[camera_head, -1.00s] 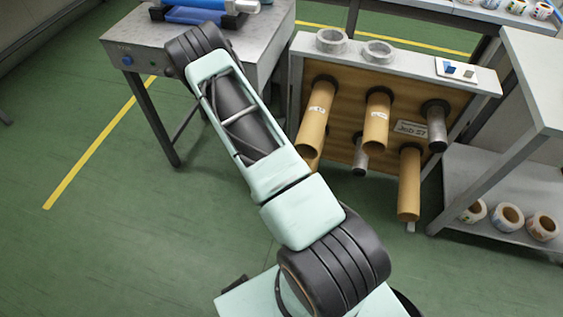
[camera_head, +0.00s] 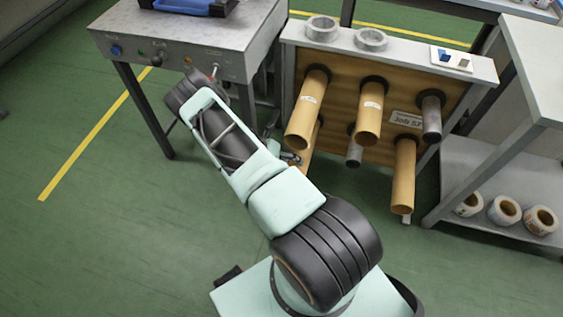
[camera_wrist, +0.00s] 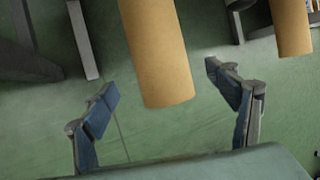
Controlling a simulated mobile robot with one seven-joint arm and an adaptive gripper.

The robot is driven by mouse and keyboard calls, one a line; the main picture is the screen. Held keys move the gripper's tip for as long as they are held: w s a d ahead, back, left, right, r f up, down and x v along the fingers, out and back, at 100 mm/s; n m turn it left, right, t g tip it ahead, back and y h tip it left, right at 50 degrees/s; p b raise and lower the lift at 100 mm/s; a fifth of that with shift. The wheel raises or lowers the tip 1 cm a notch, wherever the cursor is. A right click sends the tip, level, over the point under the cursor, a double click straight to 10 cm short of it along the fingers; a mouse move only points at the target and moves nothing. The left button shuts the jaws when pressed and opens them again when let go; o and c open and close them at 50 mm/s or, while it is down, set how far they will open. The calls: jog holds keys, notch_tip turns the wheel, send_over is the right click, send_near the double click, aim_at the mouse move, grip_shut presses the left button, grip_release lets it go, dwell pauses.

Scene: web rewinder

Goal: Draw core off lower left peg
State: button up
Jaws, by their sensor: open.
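The lower left core (camera_head: 309,151) is a tan cardboard tube on the rack's lower left peg; the peg itself is hidden. In the head view it is partly covered by the upper left core and my gripper (camera_head: 291,158). In the wrist view the core (camera_wrist: 158,45) comes in from the top, its free end between the two spread blue-grey fingers of my gripper (camera_wrist: 162,82). The gripper is open, with a gap visible on both sides of the core. I cannot tell how far along the tube the fingertips reach.
The upper left core (camera_head: 307,108) and upper middle core (camera_head: 369,112) jut out above. The lower middle peg (camera_head: 354,151) and upper right peg (camera_head: 431,117) are bare. Another core (camera_head: 403,176) hangs lower right. A grey machine table (camera_head: 180,40) stands left; a shelf (camera_head: 490,170) stands right.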

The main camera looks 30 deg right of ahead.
jog(key=shift+b+x, duration=2.75)
jog(key=shift+x, duration=1.2)
jog(key=shift+r, duration=0.1)
jog(key=c, duration=1.6)
